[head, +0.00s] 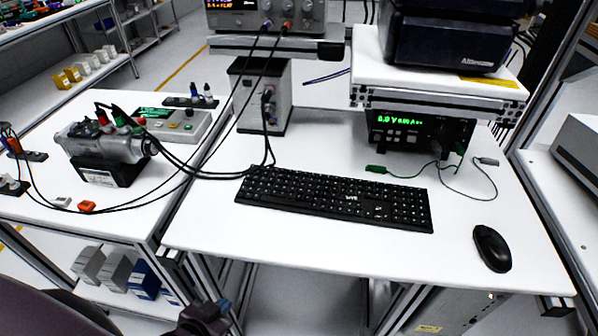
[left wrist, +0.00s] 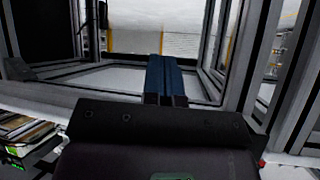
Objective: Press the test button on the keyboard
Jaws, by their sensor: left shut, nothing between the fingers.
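A black keyboard (head: 330,198) lies flat on the white table (head: 290,245), near the middle of the head view. Its keys are too small to tell which one is the test button. My left gripper (head: 218,310) is at the bottom of the head view, in front of the table's front edge, well apart from the keyboard. In the left wrist view its blue fingers (left wrist: 166,78) are together and empty. My right gripper is in neither view.
A black mouse (head: 492,248) lies right of the keyboard. Behind the keyboard stand a power supply with a green display (head: 415,137) and loose cables. A servo motor (head: 103,148) with cables sits on the left bench. Table space before the keyboard is clear.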

